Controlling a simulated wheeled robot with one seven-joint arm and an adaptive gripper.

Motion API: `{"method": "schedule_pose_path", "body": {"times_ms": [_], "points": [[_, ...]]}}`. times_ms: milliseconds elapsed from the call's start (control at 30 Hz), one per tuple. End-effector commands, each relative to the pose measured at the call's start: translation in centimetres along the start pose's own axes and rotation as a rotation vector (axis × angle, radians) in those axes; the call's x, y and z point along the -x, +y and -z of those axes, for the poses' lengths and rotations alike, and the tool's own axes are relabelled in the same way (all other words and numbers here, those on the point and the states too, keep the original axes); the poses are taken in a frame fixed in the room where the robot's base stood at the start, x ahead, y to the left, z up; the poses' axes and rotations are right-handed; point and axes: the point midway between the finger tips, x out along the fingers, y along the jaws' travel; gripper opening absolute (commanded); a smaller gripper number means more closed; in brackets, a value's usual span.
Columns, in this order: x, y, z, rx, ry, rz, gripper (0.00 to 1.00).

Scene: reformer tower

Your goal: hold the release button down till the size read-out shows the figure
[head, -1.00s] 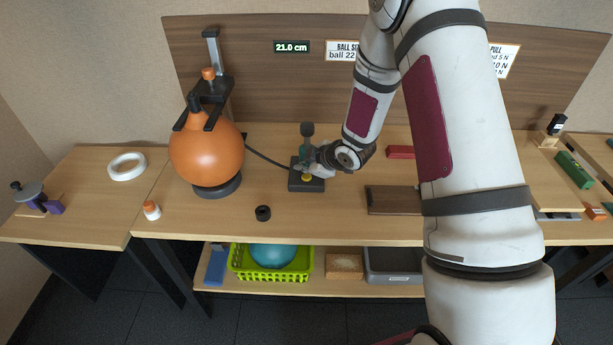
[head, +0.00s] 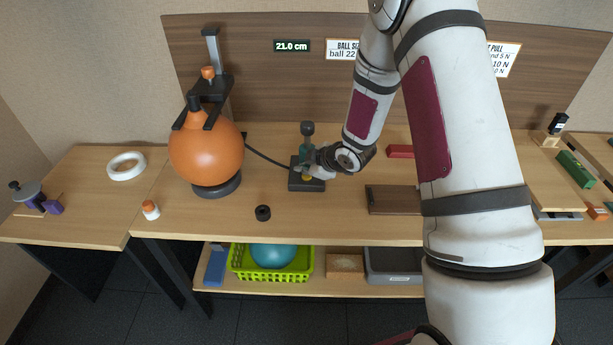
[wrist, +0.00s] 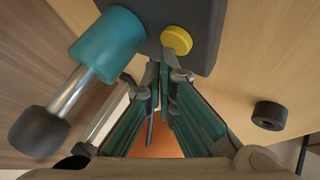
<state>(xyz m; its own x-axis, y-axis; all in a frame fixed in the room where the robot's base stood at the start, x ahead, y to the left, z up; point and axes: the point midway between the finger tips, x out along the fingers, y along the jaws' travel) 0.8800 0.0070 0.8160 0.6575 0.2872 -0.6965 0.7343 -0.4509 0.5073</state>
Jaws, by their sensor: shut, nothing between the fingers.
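The size read-out (head: 292,46) on the back board shows 21.0 cm. The release button is a yellow disc (wrist: 176,40) on a black box (head: 306,182), beside a teal pump (wrist: 107,43) with a black knob (head: 307,129). My gripper (wrist: 165,68) is shut and empty, its fingertips right by the button's edge. I cannot tell whether they touch it. In the head view my gripper (head: 309,170) partly covers the button. The orange ball (head: 206,155) sits on a black ring (head: 216,188) under a black gauge arm (head: 207,90).
A hose (head: 267,158) runs from the box towards the ball. A brown tray (head: 393,200) lies to the right. My arm hides part of the "ball 22" sign (head: 342,50).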

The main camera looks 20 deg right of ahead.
Motion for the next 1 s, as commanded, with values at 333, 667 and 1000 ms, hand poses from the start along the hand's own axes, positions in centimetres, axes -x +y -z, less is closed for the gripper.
{"method": "schedule_pose_path", "body": {"times_ms": [333,667,1000], "points": [[0.00,-0.02,-0.03,0.000,0.000,0.000,0.00],[-0.24,-0.19,-0.19,0.000,0.000,0.000,0.00],[-0.50,-0.39,-0.40,-0.001,-0.001,0.001,0.00]]}}
